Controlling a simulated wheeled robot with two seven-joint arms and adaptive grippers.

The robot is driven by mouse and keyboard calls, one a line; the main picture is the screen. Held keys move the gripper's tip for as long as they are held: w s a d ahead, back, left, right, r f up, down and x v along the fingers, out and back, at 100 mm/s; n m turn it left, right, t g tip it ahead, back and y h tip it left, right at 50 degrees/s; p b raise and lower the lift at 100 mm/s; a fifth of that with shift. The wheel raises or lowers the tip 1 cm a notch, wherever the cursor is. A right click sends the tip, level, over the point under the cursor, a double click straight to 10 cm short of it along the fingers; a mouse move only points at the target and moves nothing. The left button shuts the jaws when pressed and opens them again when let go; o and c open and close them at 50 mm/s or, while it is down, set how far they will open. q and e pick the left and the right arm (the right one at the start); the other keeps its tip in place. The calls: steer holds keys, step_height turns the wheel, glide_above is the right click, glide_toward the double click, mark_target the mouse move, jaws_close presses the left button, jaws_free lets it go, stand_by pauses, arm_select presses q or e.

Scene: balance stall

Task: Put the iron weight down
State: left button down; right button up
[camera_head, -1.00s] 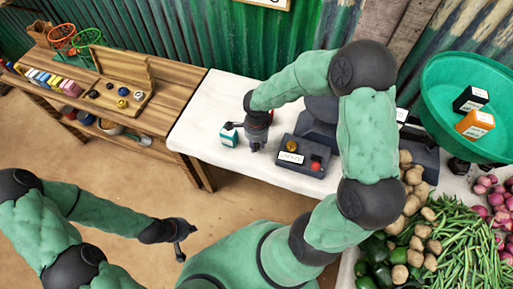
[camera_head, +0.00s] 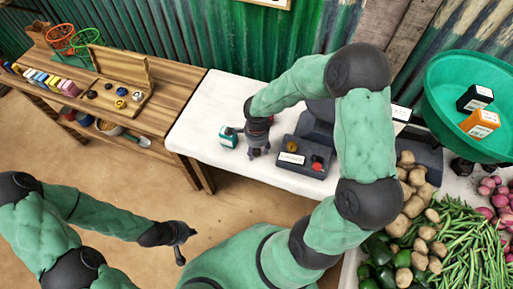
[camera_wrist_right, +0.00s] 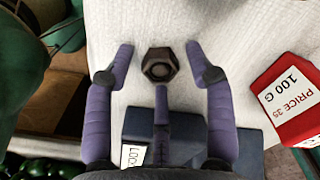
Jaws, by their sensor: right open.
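The iron weight (camera_wrist_right: 159,65) is a dark hexagonal piece with a round hollow on top. In the right wrist view it sits on the white table cloth, between the fingertips of my right gripper (camera_wrist_right: 159,54). The fingers are spread, with a gap on each side of the weight. In the head view my right gripper (camera_head: 257,150) points down at the white table (camera_head: 205,123), and the weight is hidden there. My left gripper (camera_head: 182,241) hangs over the floor at lower left, away from the weight; its finger opening is unclear.
Vegetables (camera_head: 455,235) and a green bowl (camera_head: 440,105) fill the right.

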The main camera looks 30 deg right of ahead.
mark_target(256, 150)
steer(key=shift+r+p, duration=0.2)
steer(key=shift+p, duration=0.1)
step_height(256, 150, up, 12)
steer(key=p, duration=0.4)
steer(key=shift+f, duration=0.15)
